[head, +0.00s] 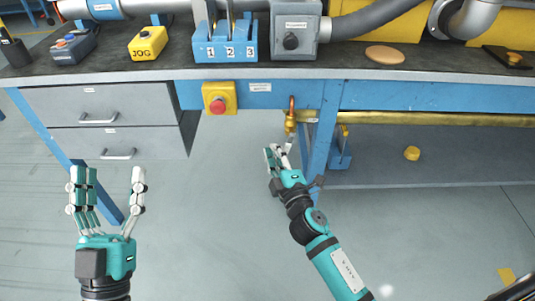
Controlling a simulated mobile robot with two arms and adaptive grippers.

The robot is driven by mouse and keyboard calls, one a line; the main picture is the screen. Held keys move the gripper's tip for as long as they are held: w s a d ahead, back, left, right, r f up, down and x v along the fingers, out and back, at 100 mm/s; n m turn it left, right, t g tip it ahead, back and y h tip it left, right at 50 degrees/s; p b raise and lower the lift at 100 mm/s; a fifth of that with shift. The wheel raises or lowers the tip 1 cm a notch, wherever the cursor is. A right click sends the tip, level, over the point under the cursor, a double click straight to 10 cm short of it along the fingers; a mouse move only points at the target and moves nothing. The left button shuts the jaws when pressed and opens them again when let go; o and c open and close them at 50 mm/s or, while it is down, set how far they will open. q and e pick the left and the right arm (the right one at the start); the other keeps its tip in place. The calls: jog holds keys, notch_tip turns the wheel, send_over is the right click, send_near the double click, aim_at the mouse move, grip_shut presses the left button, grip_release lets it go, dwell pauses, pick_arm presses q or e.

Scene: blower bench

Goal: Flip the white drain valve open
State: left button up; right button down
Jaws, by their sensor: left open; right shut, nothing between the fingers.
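A brass drain valve (290,122) hangs below the bench front on a short copper pipe. A small pale piece at its lower end, near my fingers, may be its white lever; it is too small to tell which way it points. My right gripper (278,152) is just below the valve, shut with nothing in it. I cannot tell whether its fingertips touch the lever. My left gripper (108,185) is open and empty at the lower left, well away from the valve, in front of the drawers.
A red button on a yellow box (220,98) sits left of the valve. A blue bench leg (320,140) and a brass pipe (420,118) are close on its right. Drawers (105,120) stand at left.

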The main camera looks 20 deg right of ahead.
dwell(0.4)
pick_arm(q)
notch_tip(320, 180, down, 16)
jog(key=a+g+y+p, duration=0.2)
jog(key=g+y+p, duration=0.1)
jog(key=g, duration=0.7)
jog(key=shift+w+f+g+y+p, duration=0.2)
jog(key=shift+w+g+y+p, duration=0.15)
jog(key=shift+p, duration=0.25)
pick_arm(e)
jog(key=n, duration=0.1)
jog(key=d+f+n+g, duration=0.1)
jog(key=n, duration=0.1)
jog(key=shift+s+d, duration=0.15)
jog(key=shift+s, duration=0.05)
pick_arm(q)
jog(key=shift+a, duration=0.15)
